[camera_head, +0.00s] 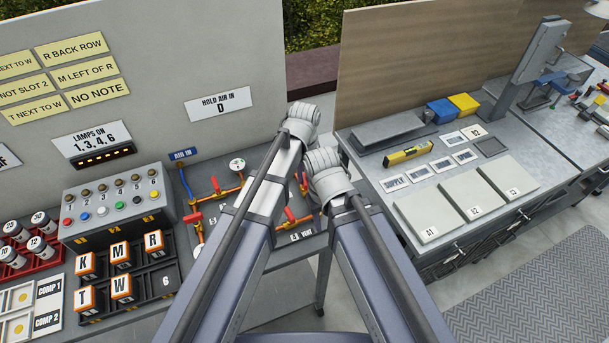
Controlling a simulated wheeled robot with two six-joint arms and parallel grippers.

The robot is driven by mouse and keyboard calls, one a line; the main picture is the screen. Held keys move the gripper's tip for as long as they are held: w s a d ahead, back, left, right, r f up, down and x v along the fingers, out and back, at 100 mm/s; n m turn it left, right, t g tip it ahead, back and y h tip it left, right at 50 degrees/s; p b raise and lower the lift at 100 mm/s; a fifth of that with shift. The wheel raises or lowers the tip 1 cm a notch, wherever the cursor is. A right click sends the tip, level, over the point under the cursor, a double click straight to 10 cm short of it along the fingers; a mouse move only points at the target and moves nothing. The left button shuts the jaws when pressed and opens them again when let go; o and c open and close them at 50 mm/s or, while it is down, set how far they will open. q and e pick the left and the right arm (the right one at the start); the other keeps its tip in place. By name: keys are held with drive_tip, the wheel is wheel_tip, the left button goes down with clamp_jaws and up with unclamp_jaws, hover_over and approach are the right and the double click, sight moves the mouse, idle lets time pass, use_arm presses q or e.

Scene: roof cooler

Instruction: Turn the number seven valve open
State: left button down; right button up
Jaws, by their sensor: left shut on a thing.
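A grey valve panel (257,222) with brass pipework stands on the left bench. Red valve handles show at its upper left (216,184), at its left edge (193,217) and right of my left arm (290,215). The valve numbers are too small to read. My left arm crosses the panel and hides its middle. My left gripper (303,184) is mostly hidden among the arm links, by the panel's right part. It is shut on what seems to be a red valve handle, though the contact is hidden. My right arm reaches in beside it, and its gripper does not show.
A board behind carries a HOLD AIR IN D sign (220,103). A button box (113,208) and letter blocks (118,252) stand left. Another bench (400,170) stands right across a gap.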

sight(305, 179)
idle(0.3)
use_arm(q)
drive_tip(key=c, duration=0.8)
unclamp_jaws()
drive_tip(key=shift+c, duration=0.2)
wheel_tip(305, 179, up, 8)
drive_tip(key=p, duration=0.8)
drive_tip(key=shift+f, duration=0.1)
